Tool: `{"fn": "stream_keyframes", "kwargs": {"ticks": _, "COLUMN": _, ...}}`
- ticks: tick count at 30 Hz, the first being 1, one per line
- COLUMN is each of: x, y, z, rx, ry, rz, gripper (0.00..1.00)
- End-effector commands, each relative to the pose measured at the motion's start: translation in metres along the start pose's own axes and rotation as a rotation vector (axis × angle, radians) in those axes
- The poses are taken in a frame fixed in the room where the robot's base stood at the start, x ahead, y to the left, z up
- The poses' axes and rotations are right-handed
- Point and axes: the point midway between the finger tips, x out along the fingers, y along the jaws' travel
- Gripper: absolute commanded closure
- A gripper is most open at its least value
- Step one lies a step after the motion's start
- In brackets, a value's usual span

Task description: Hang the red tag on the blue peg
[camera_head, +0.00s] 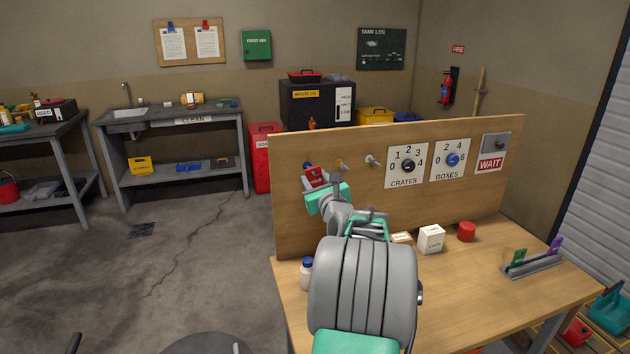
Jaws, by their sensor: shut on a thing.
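The red tag (314,178), with pale lettering, is at the left part of the upright wooden board. My gripper (331,182) is shut on it, reaching in from the front. The blue peg (307,165) shows just above the tag's upper left edge, on the board. The tag covers the area right below the peg. I cannot tell whether the tag's hole is around the peg or the tag is only in front of it.
A yellow peg (340,163) and a grey peg (372,160) stick out to the right. A rack (535,266) holds a green tag (519,257) and a purple tag (556,246).

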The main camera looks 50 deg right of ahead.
Motion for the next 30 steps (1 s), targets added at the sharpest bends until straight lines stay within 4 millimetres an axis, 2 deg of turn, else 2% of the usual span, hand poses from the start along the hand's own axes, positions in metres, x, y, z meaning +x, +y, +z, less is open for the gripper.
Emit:
{"fn": "stream_keyframes", "kwargs": {"ticks": 10, "x": 0.0, "y": 0.0, "z": 0.0, "rx": 0.0, "ry": 0.0, "rz": 0.0, "gripper": 0.98}}
{"fn": "stream_keyframes", "kwargs": {"ticks": 11, "x": 0.0, "y": 0.0, "z": 0.0, "rx": 0.0, "ry": 0.0, "rz": 0.0, "gripper": 0.58}}
{"fn": "stream_keyframes", "kwargs": {"ticks": 19, "x": 0.0, "y": 0.0, "z": 0.0, "rx": 0.0, "ry": 0.0, "rz": 0.0, "gripper": 0.36}}
{"fn": "stream_keyframes", "kwargs": {"ticks": 26, "x": 0.0, "y": 0.0, "z": 0.0, "rx": 0.0, "ry": 0.0, "rz": 0.0, "gripper": 0.35}}
{"fn": "stream_keyframes", "kwargs": {"ticks": 30, "x": -0.012, "y": -0.001, "z": -0.001, "rx": -0.001, "ry": 0.0, "rz": -0.003, "gripper": 0.35}}
